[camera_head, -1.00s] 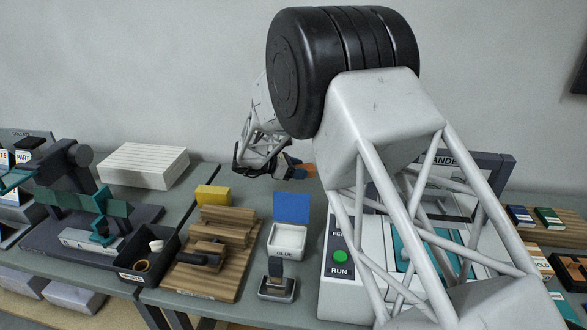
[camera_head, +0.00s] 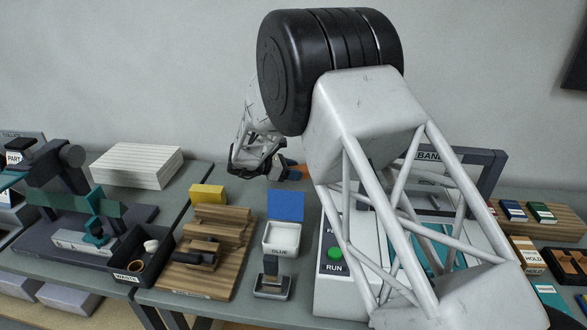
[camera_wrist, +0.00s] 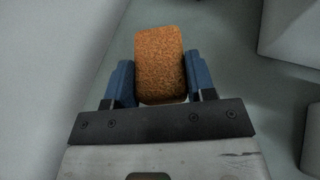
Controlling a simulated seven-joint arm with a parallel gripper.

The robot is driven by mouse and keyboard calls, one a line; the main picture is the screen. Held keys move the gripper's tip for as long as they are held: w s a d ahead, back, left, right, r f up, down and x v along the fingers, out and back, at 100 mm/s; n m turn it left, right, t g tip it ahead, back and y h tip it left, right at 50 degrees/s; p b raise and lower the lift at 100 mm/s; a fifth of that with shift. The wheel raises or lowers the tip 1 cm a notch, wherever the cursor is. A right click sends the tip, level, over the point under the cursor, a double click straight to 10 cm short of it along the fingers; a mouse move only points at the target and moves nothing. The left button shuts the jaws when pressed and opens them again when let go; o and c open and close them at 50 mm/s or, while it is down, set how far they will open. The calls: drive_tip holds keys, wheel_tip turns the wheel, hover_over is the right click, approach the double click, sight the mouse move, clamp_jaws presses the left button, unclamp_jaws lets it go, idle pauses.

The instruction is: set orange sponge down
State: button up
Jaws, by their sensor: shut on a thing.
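The orange sponge (camera_wrist: 160,60) is a rounded, rough-textured block in the wrist view. My gripper (camera_wrist: 160,84) is shut on it, with one blue finger pressed against each side. In the head view my gripper (camera_head: 286,171) is at the back of the grey bench, near the wall, behind the blue panel. Only a sliver of the sponge shows there, and my arm hides much of that area. I cannot tell whether the sponge touches the bench.
A blue panel (camera_head: 286,206) stands behind the white glue tray (camera_head: 281,240). A yellow block (camera_head: 207,194) sits behind the wooden rack (camera_head: 215,228). The white machine with a green RUN button (camera_head: 335,254) is at right. Bare grey bench (camera_head: 240,190) lies left of the panel.

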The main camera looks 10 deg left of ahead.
drive_tip(key=shift+f, duration=2.7)
drive_tip(key=shift+f, duration=0.55)
drive_tip(key=o, duration=1)
drive_tip(key=shift+v, duration=3.9)
